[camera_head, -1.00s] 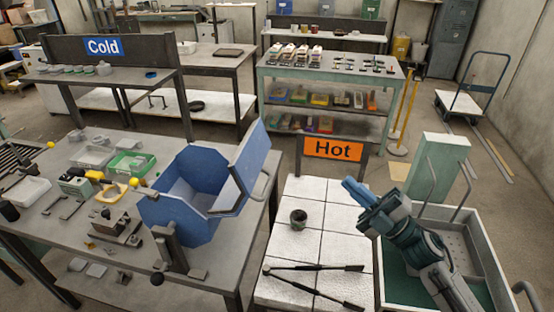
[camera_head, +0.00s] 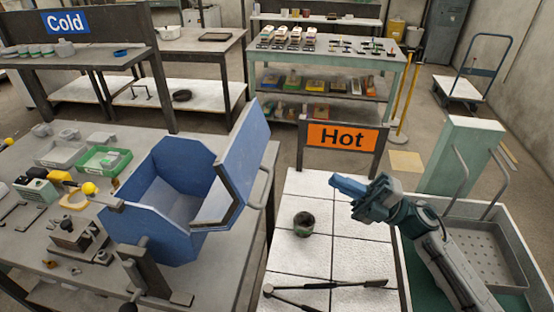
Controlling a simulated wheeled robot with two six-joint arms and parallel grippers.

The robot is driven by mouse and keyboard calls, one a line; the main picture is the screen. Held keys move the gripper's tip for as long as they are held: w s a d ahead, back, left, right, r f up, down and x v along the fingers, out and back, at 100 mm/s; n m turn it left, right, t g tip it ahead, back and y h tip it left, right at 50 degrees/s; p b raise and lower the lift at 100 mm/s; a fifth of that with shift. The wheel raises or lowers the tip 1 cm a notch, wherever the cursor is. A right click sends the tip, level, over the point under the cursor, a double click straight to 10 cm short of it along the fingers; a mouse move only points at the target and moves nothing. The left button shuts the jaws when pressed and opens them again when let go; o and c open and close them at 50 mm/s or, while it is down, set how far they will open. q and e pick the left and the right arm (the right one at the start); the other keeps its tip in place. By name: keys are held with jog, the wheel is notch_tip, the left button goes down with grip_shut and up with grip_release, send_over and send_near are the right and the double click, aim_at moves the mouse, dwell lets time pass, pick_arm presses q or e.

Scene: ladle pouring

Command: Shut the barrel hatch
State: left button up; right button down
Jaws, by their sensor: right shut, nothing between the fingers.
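The blue barrel (camera_head: 165,215) sits in its stand on the grey workbench at centre left. Its hatch (camera_head: 238,165) stands open, tilted up on the barrel's right side, with a metal handle (camera_head: 266,188) on its outer face. The barrel's inside shows through the opening and looks empty. My right gripper (camera_head: 338,183) is shut and empty. It hovers over the white tiled table, right of the hatch and apart from it, pointing left. My left gripper is not in view.
A small dark crucible (camera_head: 303,224) and long tongs (camera_head: 325,286) are on the tiled table (camera_head: 350,255). A "Hot" sign (camera_head: 342,136) stands at its back edge. Tools and trays crowd the workbench left of the barrel. A green-lined cart stands right.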

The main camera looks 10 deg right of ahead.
jog(key=p+x, duration=0.7)
jog(key=x, duration=0.7)
jog(key=shift+f+p, duration=0.35)
jog(key=shift+w, duration=0.15)
